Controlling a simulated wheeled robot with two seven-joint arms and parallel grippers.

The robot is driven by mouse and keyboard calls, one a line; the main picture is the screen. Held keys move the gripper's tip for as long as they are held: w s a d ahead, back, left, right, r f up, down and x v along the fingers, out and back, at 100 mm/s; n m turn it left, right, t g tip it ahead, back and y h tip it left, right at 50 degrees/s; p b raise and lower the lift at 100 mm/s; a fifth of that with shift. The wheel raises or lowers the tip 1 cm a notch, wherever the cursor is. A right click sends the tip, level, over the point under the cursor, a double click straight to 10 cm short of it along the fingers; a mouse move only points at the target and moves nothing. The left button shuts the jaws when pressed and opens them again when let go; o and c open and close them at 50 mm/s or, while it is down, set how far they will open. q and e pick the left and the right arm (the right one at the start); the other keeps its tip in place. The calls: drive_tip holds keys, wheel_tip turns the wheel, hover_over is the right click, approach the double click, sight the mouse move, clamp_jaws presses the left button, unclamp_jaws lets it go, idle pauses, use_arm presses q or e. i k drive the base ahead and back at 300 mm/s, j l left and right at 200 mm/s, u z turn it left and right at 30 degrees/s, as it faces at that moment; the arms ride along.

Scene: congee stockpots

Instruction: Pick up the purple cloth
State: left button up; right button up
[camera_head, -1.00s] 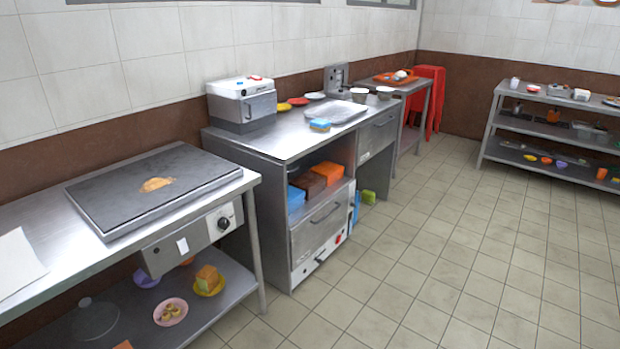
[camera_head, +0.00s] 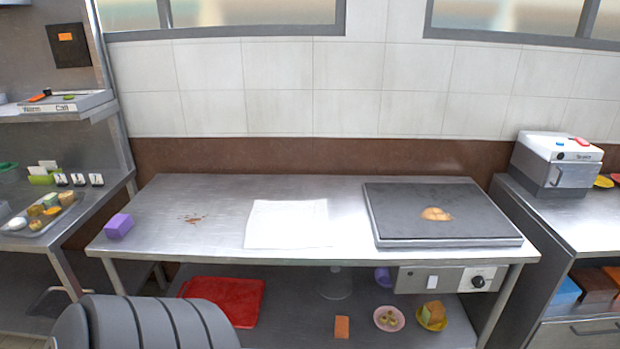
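A small purple block-shaped thing (camera_head: 118,227) sits on the left end of the steel table (camera_head: 210,240), close to its front edge. It is the only purple thing on the tabletop and looks like a folded cloth, though its texture is too small to tell. Neither of my grippers is in view.
A white sheet (camera_head: 288,223) and a dark griddle plate (camera_head: 440,212) lie on the table, with a brown stain (camera_head: 193,219) near the purple thing.

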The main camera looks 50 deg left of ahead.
sight(119, 223)
drive_tip(key=u, duration=2.9)
